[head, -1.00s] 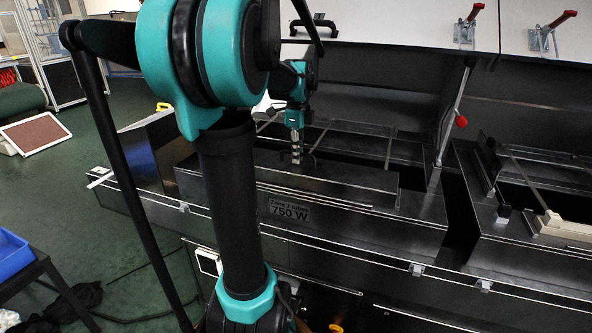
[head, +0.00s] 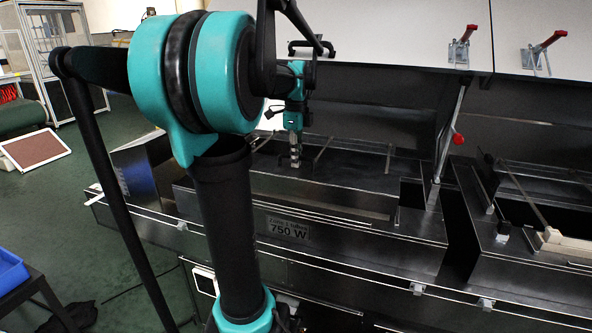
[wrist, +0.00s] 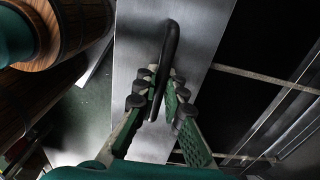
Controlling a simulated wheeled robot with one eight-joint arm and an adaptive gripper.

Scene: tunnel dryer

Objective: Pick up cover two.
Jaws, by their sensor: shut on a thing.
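A flat metal cover (head: 340,187) with a black bar handle lies level over the box marked 750 W. I take it to be cover two; no number is legible on it. In the wrist view the cover (wrist: 200,35) is a brushed grey plate, and its handle (wrist: 170,45) runs between the fingers. My gripper (head: 295,161) is above the cover in the head view. In the wrist view my gripper (wrist: 158,95) is shut on the handle. In the head view the cover sits a little above the box, with a dark gap under its front edge.
The 750 W box (head: 340,240) is below the cover. A rod with a red knob (head: 458,138) stands to the right, beside an open dark gap. Red-handled clamps (head: 462,45) are on the raised white panel behind. A blue bin (head: 10,265) is at the left.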

